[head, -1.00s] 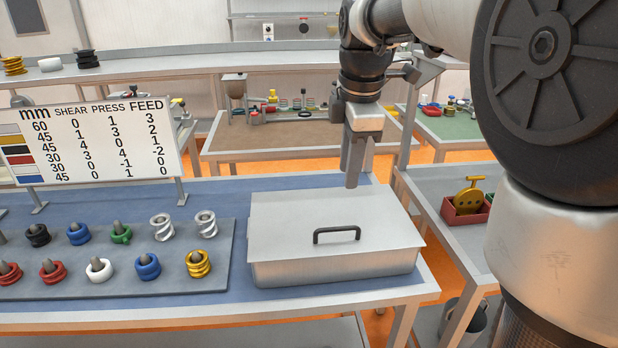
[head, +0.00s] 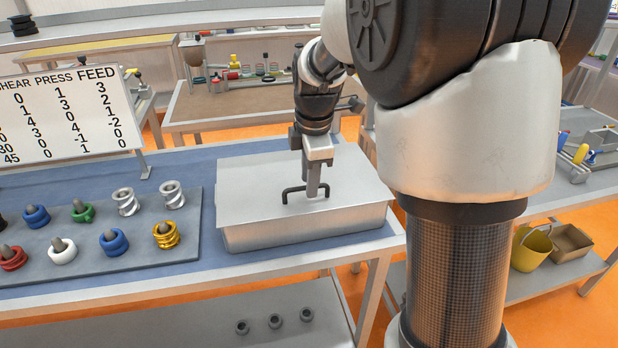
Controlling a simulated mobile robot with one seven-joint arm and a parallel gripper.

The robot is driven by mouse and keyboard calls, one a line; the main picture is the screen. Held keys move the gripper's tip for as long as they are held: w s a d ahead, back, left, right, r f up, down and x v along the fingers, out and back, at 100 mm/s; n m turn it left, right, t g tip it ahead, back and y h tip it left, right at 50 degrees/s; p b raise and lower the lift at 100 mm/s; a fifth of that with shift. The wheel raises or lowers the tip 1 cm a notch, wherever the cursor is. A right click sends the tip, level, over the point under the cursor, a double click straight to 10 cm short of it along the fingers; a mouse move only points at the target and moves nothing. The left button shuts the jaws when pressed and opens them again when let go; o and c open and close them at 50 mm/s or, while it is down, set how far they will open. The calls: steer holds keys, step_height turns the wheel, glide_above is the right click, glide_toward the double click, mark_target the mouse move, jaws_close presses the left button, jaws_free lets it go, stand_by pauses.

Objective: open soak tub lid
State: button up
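The soak tub (head: 290,236) is a grey metal box on the blue bench top, right of the peg board. Its flat grey lid (head: 250,180) lies on it, closed. A dark bar handle (head: 290,196) stands on the lid. My gripper (head: 314,194) points down at the right part of the handle, with its fingertips at the handle's height. The fingers overlap the handle in this view. I see them nearly edge-on, so I cannot tell whether they are apart or closed on it.
A grey board (head: 120,262) with coloured rings and springs on pegs lies left of the tub. A sign with numbers (head: 66,115) stands behind it. Several small rings sit on the lower shelf (head: 290,300). A yellow bucket (head: 530,250) is at the right.

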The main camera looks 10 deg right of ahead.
jaws_close()
steer(key=shift+r, duration=0.1)
